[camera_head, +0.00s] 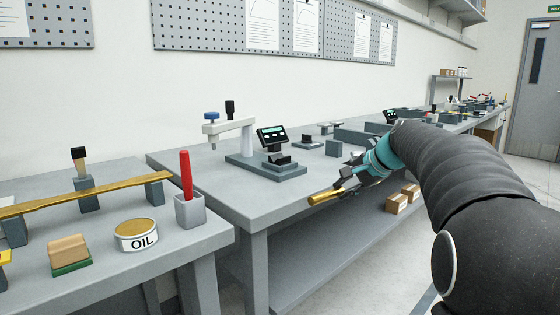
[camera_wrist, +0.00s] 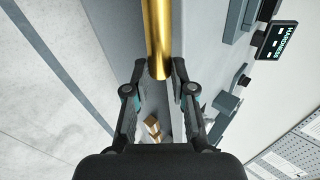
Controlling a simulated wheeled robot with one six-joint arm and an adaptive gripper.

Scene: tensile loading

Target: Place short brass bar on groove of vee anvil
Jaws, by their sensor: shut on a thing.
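The short brass bar (camera_head: 325,197) is held in my gripper (camera_head: 347,190), near one end. It points left and slightly down in the head view, at the front edge of the middle bench. In the wrist view the bar (camera_wrist: 158,35) runs up out of the picture from between the two fingers (camera_wrist: 160,74). A hardness tester with a display (camera_head: 272,137) stands on the bench, left of and beyond my gripper. A small dark block on its base (camera_head: 279,160) looks like the vee anvil. Its groove is too small to make out.
The bench top (camera_head: 225,192) is clear left of the tester. Dark blocks (camera_head: 334,148) stand to its right. On the nearer left bench are a red-handled tool (camera_head: 186,172) in a grey cup, an oil tin (camera_head: 137,236) and a long brass strip (camera_head: 90,189). Boxes (camera_head: 397,204) lie below.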

